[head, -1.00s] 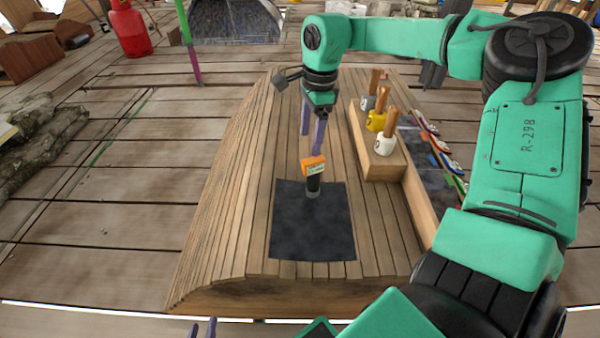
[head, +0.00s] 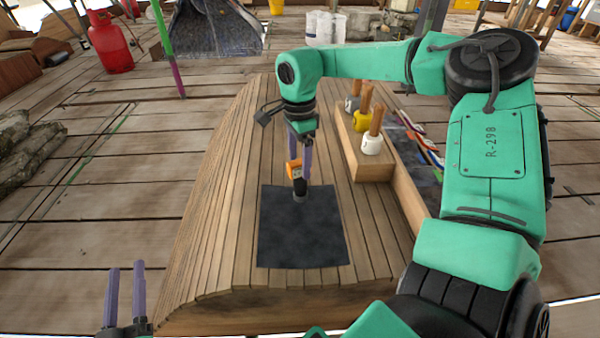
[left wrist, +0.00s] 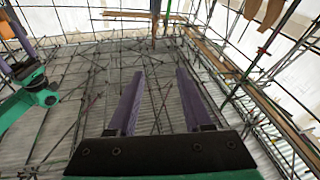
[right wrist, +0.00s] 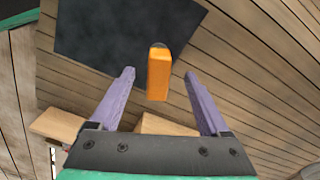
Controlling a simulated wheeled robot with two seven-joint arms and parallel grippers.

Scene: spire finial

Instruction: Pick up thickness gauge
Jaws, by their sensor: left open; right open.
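The thickness gauge (head: 297,180), with an orange body and a black lower part, stands upright at the far edge of the dark mat (head: 300,235). In the right wrist view the orange gauge (right wrist: 159,74) lies ahead, centred between the fingertips of my right gripper. My right gripper (head: 299,152) is open, with purple fingers pointing down at the gauge from above and behind. I cannot tell whether the fingers touch it. My left gripper (head: 126,290) is open and empty at the lower left, its fingers pointing up, away from the gauge.
A wooden block holds several wooden-handled pots, including a yellow pot (head: 362,121) and a white pot (head: 371,144). Right of it, a wooden tray (head: 408,190) holds coloured items. A red gas cylinder (head: 109,42) stands on the floor. The planks left of the mat are clear.

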